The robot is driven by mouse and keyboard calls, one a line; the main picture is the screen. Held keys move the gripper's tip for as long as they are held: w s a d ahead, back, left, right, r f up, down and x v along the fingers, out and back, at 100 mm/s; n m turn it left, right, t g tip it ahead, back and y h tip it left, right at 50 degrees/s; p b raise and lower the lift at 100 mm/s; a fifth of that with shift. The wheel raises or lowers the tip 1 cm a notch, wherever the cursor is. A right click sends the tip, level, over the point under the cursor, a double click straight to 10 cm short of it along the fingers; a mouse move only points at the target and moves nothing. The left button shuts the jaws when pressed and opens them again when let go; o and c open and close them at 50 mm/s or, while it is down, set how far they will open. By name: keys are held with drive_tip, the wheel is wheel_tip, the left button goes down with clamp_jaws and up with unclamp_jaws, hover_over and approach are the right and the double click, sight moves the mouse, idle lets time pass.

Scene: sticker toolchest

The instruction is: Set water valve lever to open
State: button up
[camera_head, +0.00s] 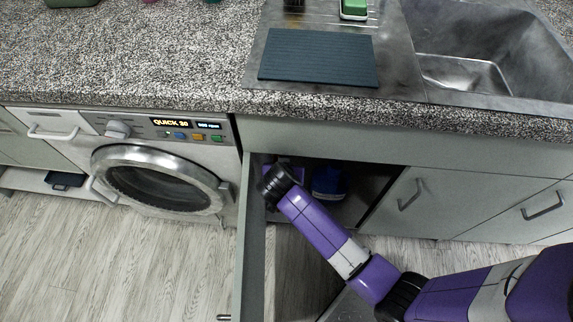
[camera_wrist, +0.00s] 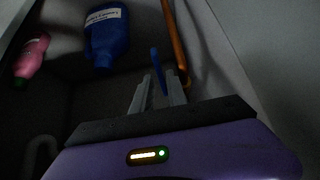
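In the wrist view, a thin blue lever (camera_wrist: 156,66) stands beside an orange pipe (camera_wrist: 176,45) along the cabinet's side. The two fingers of my gripper (camera_wrist: 159,78) are apart, with the lever showing between them. The left finger looks close to the lever and a gap shows towards the right finger; I cannot tell whether either touches it. In the head view my arm reaches into the open cabinet under the sink. My fingers, the lever and the pipe cannot be made out there.
A blue bottle (camera_wrist: 106,38) and a pink bottle (camera_wrist: 31,60) stand deeper in the dark cabinet. The open cabinet door (camera_head: 249,245) is left of my arm. A washing machine (camera_head: 160,165) stands further left. The counter edge (camera_head: 400,112) runs above the opening.

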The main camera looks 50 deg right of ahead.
drive_tip(key=shift+s+a+r, duration=0.1)
drive_tip(key=shift+a+r, duration=0.05)
drive_tip(key=shift+r, duration=0.1)
